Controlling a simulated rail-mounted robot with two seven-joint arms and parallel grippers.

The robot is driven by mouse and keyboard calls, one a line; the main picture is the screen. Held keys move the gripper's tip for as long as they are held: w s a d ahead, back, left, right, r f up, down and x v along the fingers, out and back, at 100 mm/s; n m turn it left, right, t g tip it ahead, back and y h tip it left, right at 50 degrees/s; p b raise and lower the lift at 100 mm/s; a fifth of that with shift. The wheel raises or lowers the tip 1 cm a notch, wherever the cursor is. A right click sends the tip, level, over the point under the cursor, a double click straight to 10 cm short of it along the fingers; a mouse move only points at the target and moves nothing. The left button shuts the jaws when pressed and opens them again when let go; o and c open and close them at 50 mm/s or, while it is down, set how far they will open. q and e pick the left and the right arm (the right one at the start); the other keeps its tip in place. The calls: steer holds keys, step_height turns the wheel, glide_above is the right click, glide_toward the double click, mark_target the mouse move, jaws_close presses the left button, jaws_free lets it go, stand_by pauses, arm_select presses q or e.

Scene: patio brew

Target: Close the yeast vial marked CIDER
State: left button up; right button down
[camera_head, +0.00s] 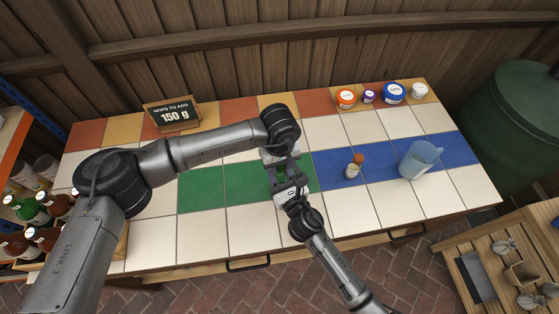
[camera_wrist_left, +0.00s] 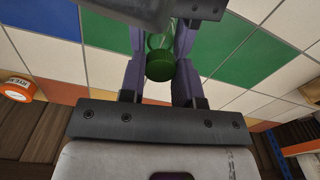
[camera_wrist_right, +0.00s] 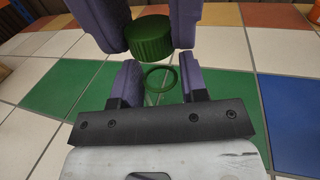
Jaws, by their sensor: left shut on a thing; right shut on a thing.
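My left gripper (camera_head: 279,163) and my right gripper (camera_head: 284,183) meet over the green tiles, above the middle of the table. In the left wrist view the left fingers (camera_wrist_left: 161,68) are shut on a ribbed green cap (camera_wrist_left: 160,67), with clear glass of the vial (camera_wrist_left: 160,41) beyond it. In the right wrist view the right fingers (camera_wrist_right: 163,82) are shut around the clear vial, whose green ring (camera_wrist_right: 161,78) shows between them. The cap shows just beyond the ring in that view; I cannot tell whether they touch. No CIDER mark is readable.
Several lidded tubs, including an orange one (camera_head: 346,98), line the back right.

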mark_target(280, 179)
arm_select(q)
steer(key=shift+f, duration=0.65)
steer(key=shift+f, duration=0.6)
steer(key=shift+a+f, duration=0.1)
steer(key=shift+f, duration=0.25)
steer(key=shift+w+a, duration=0.1)
steer(key=shift+w, duration=0.05)
stand_by(0.3)
steer(key=shift+r, duration=0.25)
steer(key=shift+s+r, duration=0.2)
steer(key=shift+r, duration=0.05)
stand_by(1.2)
